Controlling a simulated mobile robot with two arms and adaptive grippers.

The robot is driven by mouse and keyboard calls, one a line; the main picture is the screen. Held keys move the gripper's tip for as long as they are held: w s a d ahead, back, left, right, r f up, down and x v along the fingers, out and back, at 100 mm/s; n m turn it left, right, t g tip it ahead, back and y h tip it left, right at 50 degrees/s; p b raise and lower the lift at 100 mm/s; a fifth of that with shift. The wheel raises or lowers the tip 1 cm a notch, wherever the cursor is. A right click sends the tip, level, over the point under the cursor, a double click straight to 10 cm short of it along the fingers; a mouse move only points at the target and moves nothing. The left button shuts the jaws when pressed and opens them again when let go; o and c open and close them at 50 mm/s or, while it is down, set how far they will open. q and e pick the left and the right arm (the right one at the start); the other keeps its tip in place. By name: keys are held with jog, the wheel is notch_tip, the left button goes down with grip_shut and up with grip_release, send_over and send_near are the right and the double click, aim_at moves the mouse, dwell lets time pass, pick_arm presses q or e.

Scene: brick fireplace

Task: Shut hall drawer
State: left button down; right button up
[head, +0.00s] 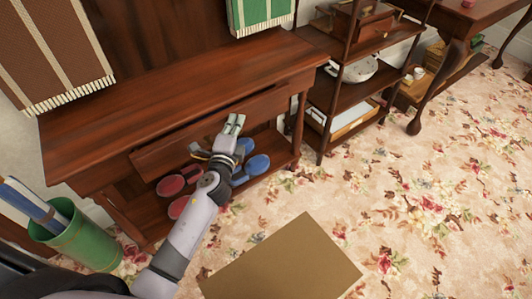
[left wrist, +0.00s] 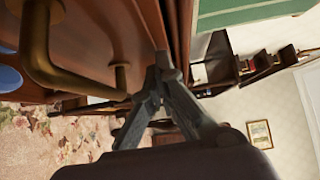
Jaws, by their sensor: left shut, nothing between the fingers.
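The hall drawer (head: 175,147) is a long dark-wood front under the top of the hall table (head: 150,98). It stands out a little from the table, with a dark gap along its top edge. My left gripper (head: 235,120) is shut and empty at the drawer front, right of its middle. In the left wrist view, the shut fingertips (left wrist: 162,62) are close to the edge of the drawer front (left wrist: 105,30); I cannot tell whether they touch. A brass handle (left wrist: 42,60) shows beside them. My right gripper is not in view.
Red and blue shoes (head: 172,185) sit on the lower shelf below the drawer. A green bin (head: 80,240) stands at the left, a brown board-like panel (head: 283,265) lies in front, and a shelf unit (head: 350,95) stands at the right. The floral carpet on the right is clear.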

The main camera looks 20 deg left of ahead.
aim_at(228, 115)
pick_arm(q)
jog(key=w+a, duration=0.2)
jog(key=a, duration=0.1)
jog(key=shift+w+a, duration=0.25)
jog(key=shift+w, duration=0.05)
jog(key=shift+d, duration=0.1)
